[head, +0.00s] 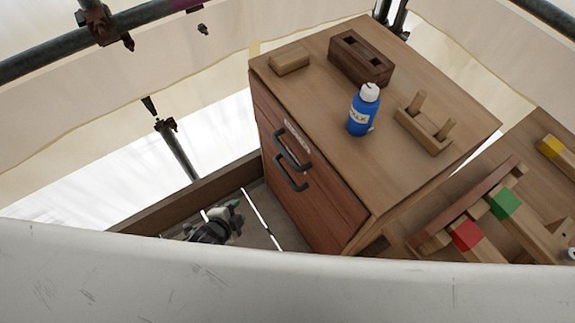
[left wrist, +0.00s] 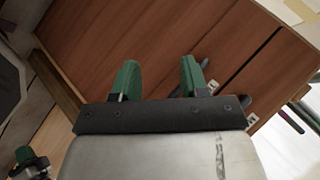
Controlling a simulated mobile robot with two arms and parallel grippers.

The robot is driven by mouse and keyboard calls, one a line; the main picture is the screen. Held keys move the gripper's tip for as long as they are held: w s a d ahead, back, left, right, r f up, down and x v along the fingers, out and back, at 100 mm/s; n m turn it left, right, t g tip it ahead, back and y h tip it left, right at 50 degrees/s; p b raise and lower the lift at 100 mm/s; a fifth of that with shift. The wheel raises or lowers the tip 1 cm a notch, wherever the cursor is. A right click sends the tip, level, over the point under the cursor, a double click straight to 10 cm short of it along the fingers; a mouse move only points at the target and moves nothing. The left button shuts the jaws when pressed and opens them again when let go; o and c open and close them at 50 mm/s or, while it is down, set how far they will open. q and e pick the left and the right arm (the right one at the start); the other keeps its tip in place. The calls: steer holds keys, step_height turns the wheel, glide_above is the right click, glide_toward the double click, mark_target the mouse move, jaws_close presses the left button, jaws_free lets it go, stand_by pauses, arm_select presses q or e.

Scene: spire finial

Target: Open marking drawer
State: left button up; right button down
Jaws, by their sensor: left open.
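The wooden cabinet (head: 325,205) has a reddish front with two dark bar handles, an upper one (head: 291,150) and a lower one (head: 290,177). A small pale label (head: 297,135) sits by the upper handle; its writing is too small to read. The drawer fronts look shut. My left gripper (head: 232,208) is low, left of the front and apart from the handles. In the left wrist view its green fingers (left wrist: 158,80) are open and empty, facing the reddish front (left wrist: 150,45). A dark green-tipped part, perhaps my right gripper, shows at that view's lower left.
A blue bottle (head: 361,112), a dark block with holes (head: 360,60), a small wooden block (head: 289,60) and a pegged holder (head: 425,130) stand on the cabinet. A bench with coloured blocks (head: 466,235) is at right. A low wooden board (head: 190,200) edges the plank floor.

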arm_select(q)
steer(key=w+d+r+m+t+h+b, duration=0.2)
steer(key=w+d+r+m+b, duration=0.25)
steer(key=r, duration=0.25)
steer(key=m+t+h+b, duration=0.2)
steer(key=m+h, duration=0.1)
steer(key=m, duration=0.2)
glide_toward(287, 153)
steer(key=x, duration=0.6)
steer(key=f+x, duration=0.1)
steer(key=x, duration=0.3)
arm_select(e)
step_height(287, 153, down, 9)
steer(key=shift+a, duration=0.2)
arm_select(q)
steer(key=shift+c, duration=0.3)
arm_select(e)
steer(key=shift+s, duration=0.1)
arm_select(q)
jaws_close()
arm_select(e)
steer(key=shift+d, duration=0.15)
steer(key=shift+r, duration=0.1)
